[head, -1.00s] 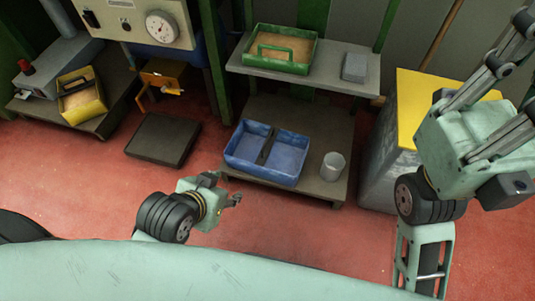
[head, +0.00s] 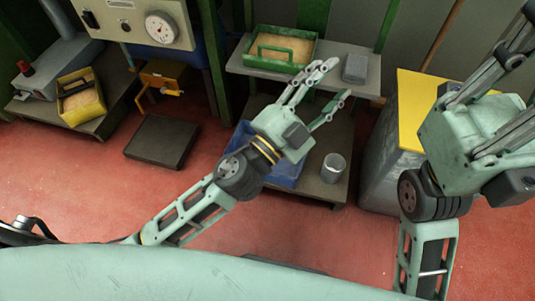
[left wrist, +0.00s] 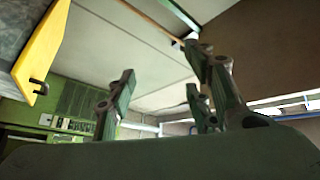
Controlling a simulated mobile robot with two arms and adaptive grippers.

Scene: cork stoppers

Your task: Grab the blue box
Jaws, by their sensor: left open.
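The blue box (head: 284,174) sits on the low shelf of the rack in the head view. My left arm and gripper cover most of it, and only parts of its edges show. My left gripper (head: 334,80) is open and empty, with its fingers pointing up and right in front of the upper shelf. In the left wrist view its fingers (left wrist: 165,95) are apart with nothing between them; the blue box is not in that view. My right gripper's body (head: 475,130) is at the right edge, and its fingertips are cut off by the frame.
A green box (head: 315,52) and a grey block (head: 355,67) stand on the upper shelf (head: 330,75). A grey cup (head: 333,167) stands right of the blue box. A yellow-topped cabinet (head: 410,115) is at the right.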

